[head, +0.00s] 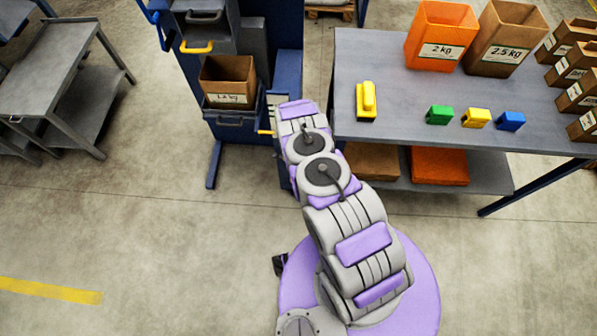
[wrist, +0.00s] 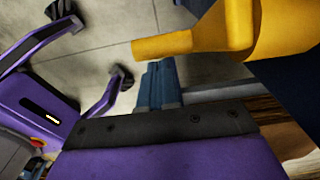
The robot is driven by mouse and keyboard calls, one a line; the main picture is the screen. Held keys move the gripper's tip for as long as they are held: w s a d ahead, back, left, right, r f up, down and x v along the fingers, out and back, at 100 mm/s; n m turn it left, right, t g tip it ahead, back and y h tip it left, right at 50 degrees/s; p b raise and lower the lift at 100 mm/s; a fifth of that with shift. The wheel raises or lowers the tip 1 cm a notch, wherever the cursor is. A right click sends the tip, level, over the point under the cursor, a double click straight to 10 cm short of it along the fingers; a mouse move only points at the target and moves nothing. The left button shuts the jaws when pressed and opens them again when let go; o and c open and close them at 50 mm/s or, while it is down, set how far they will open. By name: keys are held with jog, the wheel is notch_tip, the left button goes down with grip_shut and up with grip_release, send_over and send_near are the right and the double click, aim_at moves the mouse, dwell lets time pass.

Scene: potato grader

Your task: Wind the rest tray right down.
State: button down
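The rest tray (head: 215,113) appears to be the blue support low on the blue grader and carries a brown box (head: 228,74) with a weight label. A small yellow handle (head: 265,132) sticks out beside the grader, left of my arm. In the wrist view a large yellow handle part (wrist: 165,45) lies close above my gripper (wrist: 165,125), with a gap between. The gripper's dark edge and purple body fill the bottom of that view. Its fingertips do not show clearly, and in the head view my arm hides the far end of the gripper.
A grey table (head: 400,108) to the right holds an orange 2 kg bin (head: 440,28), a brown 2.5 kg bin (head: 505,40), a yellow tool (head: 366,100) and small coloured blocks. A grey cart (head: 55,60) stands left. Floor between cart and grader is clear.

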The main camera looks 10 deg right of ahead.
jog(key=shift+f, duration=0.35)
jog(key=shift+w+a+f+y, duration=0.15)
jog(key=shift+a+f+y, duration=0.15)
jog(key=shift+y, duration=0.4)
jog(key=shift+a+f, duration=0.25)
jog(key=shift+a, duration=0.1)
jog(key=shift+w+a+f+t+y+p, duration=0.2)
jog(key=shift+a+t+y+p, duration=0.15)
jog(key=shift+y+p, duration=0.4)
dwell(0.9)
